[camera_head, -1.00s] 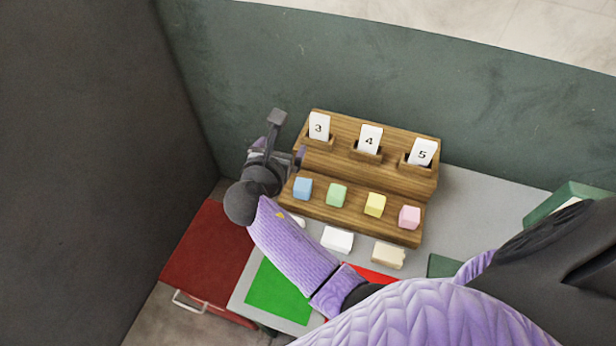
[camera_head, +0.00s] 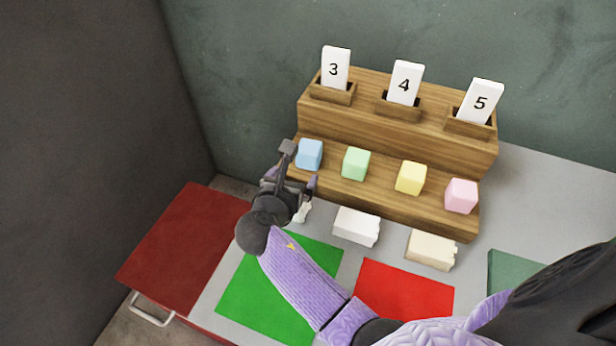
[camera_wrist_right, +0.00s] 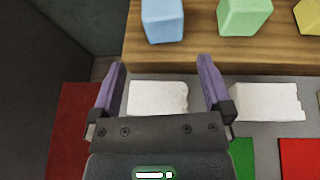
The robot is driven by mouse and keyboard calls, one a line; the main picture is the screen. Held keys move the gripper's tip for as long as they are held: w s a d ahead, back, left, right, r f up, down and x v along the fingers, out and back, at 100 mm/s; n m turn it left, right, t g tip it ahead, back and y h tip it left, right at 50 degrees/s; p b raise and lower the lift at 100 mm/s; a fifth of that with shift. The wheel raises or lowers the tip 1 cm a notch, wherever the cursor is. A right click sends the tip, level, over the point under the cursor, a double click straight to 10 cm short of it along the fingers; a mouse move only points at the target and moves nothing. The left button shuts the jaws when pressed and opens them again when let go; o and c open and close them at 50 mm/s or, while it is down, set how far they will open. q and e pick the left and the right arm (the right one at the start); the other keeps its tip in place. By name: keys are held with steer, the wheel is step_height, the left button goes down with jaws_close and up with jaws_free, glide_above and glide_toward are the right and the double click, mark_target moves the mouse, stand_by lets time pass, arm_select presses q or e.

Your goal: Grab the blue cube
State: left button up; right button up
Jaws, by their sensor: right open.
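The blue cube (camera_head: 309,154) sits at the left end of the lower step of a wooden stand (camera_head: 400,120). It also shows at the top of the right wrist view (camera_wrist_right: 162,18). My right gripper (camera_head: 291,178) is open and empty, just in front and slightly left of the blue cube in the head view. In the right wrist view its two purple fingers (camera_wrist_right: 162,78) are spread apart, with the cube ahead of them and not between them. My left gripper is not in view.
Green (camera_head: 356,164), yellow (camera_head: 410,178) and pink (camera_head: 461,195) cubes stand right of the blue one. White (camera_head: 355,226) and cream (camera_head: 431,249) blocks lie in front. Number cards stand in the upper step. A dark wall (camera_head: 90,130) rises at left.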

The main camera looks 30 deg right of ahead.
mark_target(306, 160)
steer(key=shift+w+d+f, duration=0.2)
steer(key=shift+d+f, duration=0.05)
steer(key=shift+f, duration=0.35)
steer(key=b+x, duration=0.1)
steer(key=x, duration=0.2)
steer(key=b+x, duration=0.1)
steer(key=x, duration=0.2)
steer(key=b+x, duration=0.2)
steer(key=x, duration=0.1)
steer(key=shift+d+r, duration=0.35)
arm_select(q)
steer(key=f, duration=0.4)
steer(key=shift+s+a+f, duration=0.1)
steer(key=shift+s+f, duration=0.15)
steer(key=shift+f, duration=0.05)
arm_select(e)
steer(key=shift+r, duration=0.15)
